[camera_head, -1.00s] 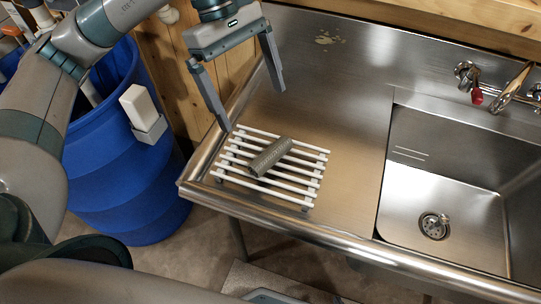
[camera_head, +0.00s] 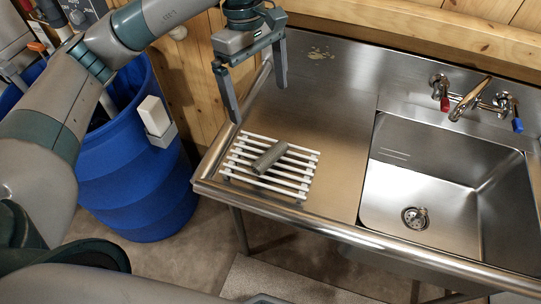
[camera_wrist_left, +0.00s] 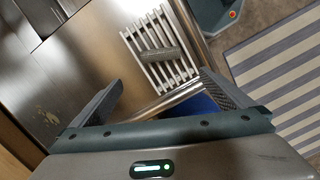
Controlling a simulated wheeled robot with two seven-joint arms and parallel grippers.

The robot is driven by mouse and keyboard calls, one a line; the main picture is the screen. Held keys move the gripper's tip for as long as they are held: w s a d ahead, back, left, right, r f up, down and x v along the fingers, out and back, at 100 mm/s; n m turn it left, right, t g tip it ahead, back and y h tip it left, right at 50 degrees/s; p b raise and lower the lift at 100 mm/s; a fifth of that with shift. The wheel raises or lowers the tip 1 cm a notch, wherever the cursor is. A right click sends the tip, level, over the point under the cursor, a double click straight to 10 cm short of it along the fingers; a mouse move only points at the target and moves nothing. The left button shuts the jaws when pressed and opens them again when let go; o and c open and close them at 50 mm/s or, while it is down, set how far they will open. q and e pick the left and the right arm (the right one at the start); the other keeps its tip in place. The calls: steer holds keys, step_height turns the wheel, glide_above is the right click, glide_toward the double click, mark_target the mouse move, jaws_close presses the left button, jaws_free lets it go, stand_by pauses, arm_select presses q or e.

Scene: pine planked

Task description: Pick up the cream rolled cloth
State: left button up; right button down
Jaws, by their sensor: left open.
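A grey-brown rolled cloth (camera_head: 269,156) lies at a slant on a white slatted rack (camera_head: 301,172) at the left end of the steel counter. It looks grey rather than cream. In the left wrist view the cloth (camera_wrist_left: 160,55) lies across the slats of the rack (camera_wrist_left: 137,41), beyond the fingertips. My left gripper (camera_head: 258,105) is open and empty, its fingers pointing down. It hangs above the counter, behind the rack in the head view and apart from the cloth. In the left wrist view the gripper (camera_wrist_left: 160,82) shows both fingers spread. My right gripper is not seen.
A sink basin (camera_head: 421,190) with a tap (camera_head: 470,99) lies to the right. A blue barrel (camera_head: 137,185) stands left of the counter (camera_head: 325,108), with a white block (camera_head: 154,115) at its rim. A pine plank wall is behind. The counter between rack and sink is clear.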

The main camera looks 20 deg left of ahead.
arm_select(q)
steer(key=p, duration=0.5)
glide_above(270, 153)
steer(key=a, duration=0.1)
steer(key=f, duration=1.1)
steer(key=shift+w+a, duration=0.2)
steer(key=shift+w, duration=0.15)
steer(key=shift+f, duration=0.45)
steer(key=shift+d, duration=0.1)
steer(key=shift+s+d+f+p, duration=0.2)
steer(key=shift+f+p, duration=0.35)
steer(key=shift+p, duration=0.35)
steer(key=f+p, duration=0.2)
steer(key=shift+s+d+f, duration=0.15)
steer(key=shift+d+f, duration=0.15)
steer(key=shift+f, duration=0.7)
